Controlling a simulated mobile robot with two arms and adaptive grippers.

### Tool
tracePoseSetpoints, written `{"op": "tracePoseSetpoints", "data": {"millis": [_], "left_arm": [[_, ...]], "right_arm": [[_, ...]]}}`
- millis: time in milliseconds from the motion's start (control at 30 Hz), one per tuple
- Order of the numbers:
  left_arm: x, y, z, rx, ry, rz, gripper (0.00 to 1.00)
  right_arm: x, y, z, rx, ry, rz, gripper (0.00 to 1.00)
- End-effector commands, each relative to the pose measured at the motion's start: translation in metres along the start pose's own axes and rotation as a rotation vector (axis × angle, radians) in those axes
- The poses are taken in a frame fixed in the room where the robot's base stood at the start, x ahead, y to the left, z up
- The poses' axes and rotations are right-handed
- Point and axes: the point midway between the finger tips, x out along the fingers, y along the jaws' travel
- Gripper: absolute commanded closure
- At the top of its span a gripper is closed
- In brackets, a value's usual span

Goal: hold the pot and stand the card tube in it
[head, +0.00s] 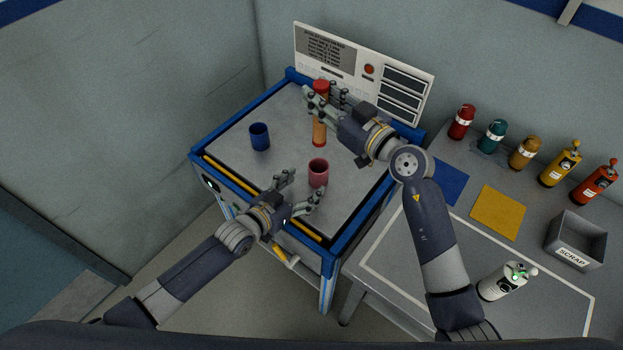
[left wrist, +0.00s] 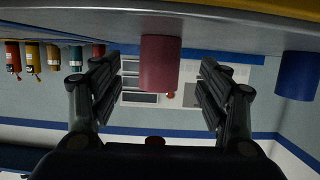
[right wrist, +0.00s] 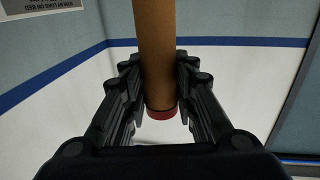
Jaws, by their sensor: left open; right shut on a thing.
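The pot, taken to be the dusky-red cup (head: 318,172), stands upright on the grey bench top. My left gripper (head: 305,183) is open just in front of it. In the left wrist view the pot (left wrist: 160,62) shows between the two open fingers, with gaps on both sides. The brown card tube (head: 319,132) with a red end is upright behind the pot. My right gripper (head: 321,97) is shut on it near the red end. The right wrist view shows the tube (right wrist: 155,50) between the fingers. Whether its lower end touches the bench is unclear.
A blue cup (head: 260,137) stands at left on the blue-edged bench (head: 225,150). A panel (head: 335,55) rises behind. At right a second table holds several bottles, a scrap box (head: 575,240), a white bottle (head: 503,282) and blue and yellow squares.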

Motion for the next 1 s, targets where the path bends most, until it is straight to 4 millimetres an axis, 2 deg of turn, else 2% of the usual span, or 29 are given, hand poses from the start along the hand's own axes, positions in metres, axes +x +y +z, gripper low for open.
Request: {"op": "tracePoseSetpoints", "data": {"millis": [100, 300, 500, 767, 867, 1000], "left_arm": [[0.02, 0.0, 0.0, 0.001, -0.001, -0.001, 0.31], [0.042, 0.0, 0.0, 0.0, -0.001, -0.001, 0.31], [0.051, 0.0, 0.001, 0.0, -0.002, 0.0, 0.31], [0.051, 0.0, 0.001, 0.0, -0.002, 0.0, 0.31], [0.051, 0.0, 0.001, 0.0, -0.002, 0.0, 0.49], [0.051, 0.0, 0.001, 0.0, -0.002, -0.001, 0.79]], "right_arm": [[0.0, 0.0, 0.0, 0.0, 0.001, 0.0, 1.0], [0.0, 0.0, 0.0, 0.0, 0.001, 0.0, 1.0], [0.0, 0.0, 0.0, 0.0, 0.001, 0.0, 1.0], [0.0, 0.0, 0.0, 0.0, 0.001, 0.0, 1.0], [0.0, 0.0, 0.0, 0.0, 0.001, 0.0, 1.0], [0.0, 0.0, 0.0, 0.0, 0.001, 0.0, 1.0]]}}
